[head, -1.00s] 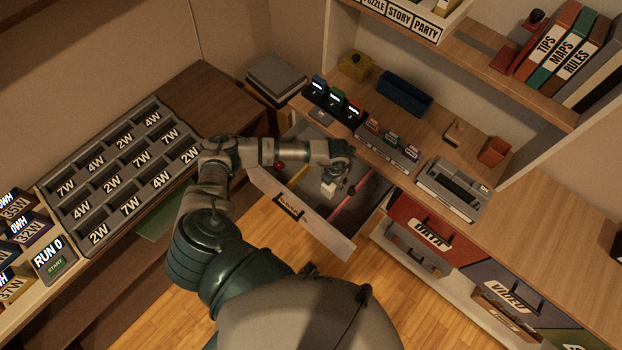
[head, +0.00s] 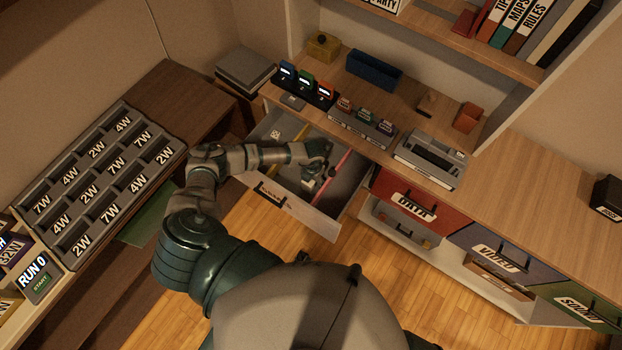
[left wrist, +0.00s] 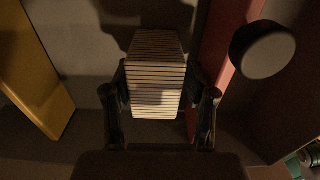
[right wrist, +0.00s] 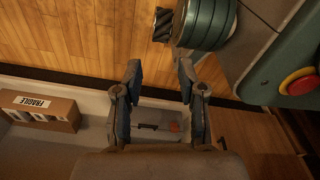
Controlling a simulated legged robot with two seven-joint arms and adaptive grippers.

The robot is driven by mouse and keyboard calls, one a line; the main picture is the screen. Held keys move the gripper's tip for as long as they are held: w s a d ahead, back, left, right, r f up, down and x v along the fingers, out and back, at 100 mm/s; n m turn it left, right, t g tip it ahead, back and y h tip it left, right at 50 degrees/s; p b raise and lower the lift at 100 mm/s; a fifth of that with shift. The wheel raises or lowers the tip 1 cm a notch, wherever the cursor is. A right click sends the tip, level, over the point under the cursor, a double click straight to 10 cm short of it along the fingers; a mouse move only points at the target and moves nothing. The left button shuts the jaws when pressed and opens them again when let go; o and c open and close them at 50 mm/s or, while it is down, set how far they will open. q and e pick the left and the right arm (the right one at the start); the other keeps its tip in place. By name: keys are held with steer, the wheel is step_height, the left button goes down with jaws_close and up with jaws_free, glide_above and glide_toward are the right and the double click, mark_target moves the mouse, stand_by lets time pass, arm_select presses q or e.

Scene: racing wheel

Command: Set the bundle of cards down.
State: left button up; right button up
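My left gripper (head: 311,176) reaches down into the open drawer (head: 312,214). In the left wrist view its two fingers (left wrist: 160,104) press on both sides of the bundle of cards (left wrist: 157,75), a pale striped stack. The bundle lies between a yellow divider (left wrist: 32,75) and a red-pink divider (left wrist: 222,60), nearer the pink one. I cannot tell whether it touches the drawer floor. In the head view the arm and gripper hide most of the bundle. My right gripper (right wrist: 160,72) is open and empty in the right wrist view.
The desk above holds a row of small cartridges (head: 305,85), a blue tray (head: 374,71) and a grey machine (head: 431,158). A labelled grey slot rack (head: 103,180) stands at left. A red DATA drawer (head: 412,202) is right of the open drawer.

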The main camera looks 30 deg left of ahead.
arm_select(q)
steer(key=shift+d+r, duration=0.1)
steer(key=shift+d, duration=0.15)
steer(key=shift+a, duration=0.75)
steer(key=r, duration=0.2)
steer(key=d+r+p, duration=0.1)
steer(key=r, duration=0.2)
steer(key=shift+w, duration=0.1)
step_height(320, 180, up, 6)
steer(key=shift+r, duration=0.1)
steer(key=shift+a+r, duration=0.25)
steer(key=shift+a, duration=0.2)
arm_select(e)
steer(key=shift+s+d+f, duration=0.15)
steer(key=shift+s+f, duration=0.05)
steer(key=shift+s, duration=0.4)
steer(key=shift+s+d+f, duration=0.1)
steer(key=shift+s+f, duration=0.1)
steer(key=shift+s, duration=0.35)
steer(key=shift+s+d+f, duration=0.15)
steer(key=shift+s+f, duration=0.05)
steer(key=shift+s, duration=0.4)
